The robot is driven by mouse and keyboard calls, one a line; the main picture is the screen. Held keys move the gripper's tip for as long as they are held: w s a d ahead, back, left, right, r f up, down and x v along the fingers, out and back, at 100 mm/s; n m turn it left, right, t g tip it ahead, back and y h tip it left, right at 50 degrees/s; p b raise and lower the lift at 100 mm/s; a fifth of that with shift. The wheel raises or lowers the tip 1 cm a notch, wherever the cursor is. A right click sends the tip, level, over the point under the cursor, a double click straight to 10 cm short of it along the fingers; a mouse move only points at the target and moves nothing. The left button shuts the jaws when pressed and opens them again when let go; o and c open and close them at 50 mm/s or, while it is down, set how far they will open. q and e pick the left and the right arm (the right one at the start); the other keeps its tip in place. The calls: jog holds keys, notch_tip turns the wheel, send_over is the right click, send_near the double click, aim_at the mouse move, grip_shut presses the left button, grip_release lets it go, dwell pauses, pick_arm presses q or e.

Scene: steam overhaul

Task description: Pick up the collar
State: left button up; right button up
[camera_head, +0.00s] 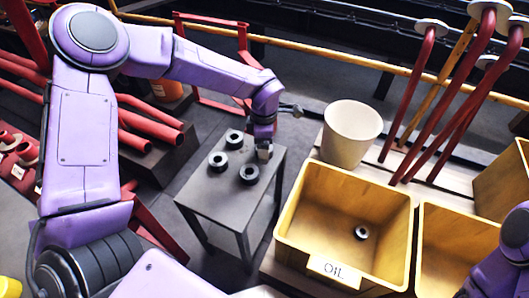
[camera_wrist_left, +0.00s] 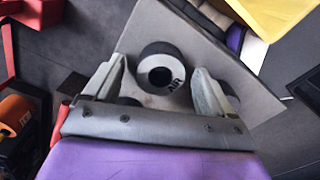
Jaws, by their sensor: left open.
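Three dark ring-shaped collars stand on a small grey table (camera_head: 212,192) in the head view: a back one (camera_head: 234,139), a left one (camera_head: 218,161) and a front one (camera_head: 249,173). My left gripper (camera_head: 264,152) is over the table's right part, close to them. In the left wrist view its two fingers (camera_wrist_left: 160,72) are open, with a collar marked AIR (camera_wrist_left: 150,58) showing between them. Dark parts of other collars are partly hidden behind the fingers. I cannot tell whether the fingers touch anything. My right arm shows at the right edge; its gripper is out of view.
A yellow bin labelled OIL (camera_head: 335,270) stands right of the table, with one collar (camera_head: 361,232) inside. Another yellow bin (camera_head: 450,222) is beside it. A cream bucket (camera_head: 350,133) stands behind. Red levers (camera_head: 440,95) rise at the right, and red pipes (camera_head: 150,125) lie left.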

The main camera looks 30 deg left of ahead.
pick_arm(q)
jog(key=shift+r, duration=0.1)
jog(key=c, duration=1.5)
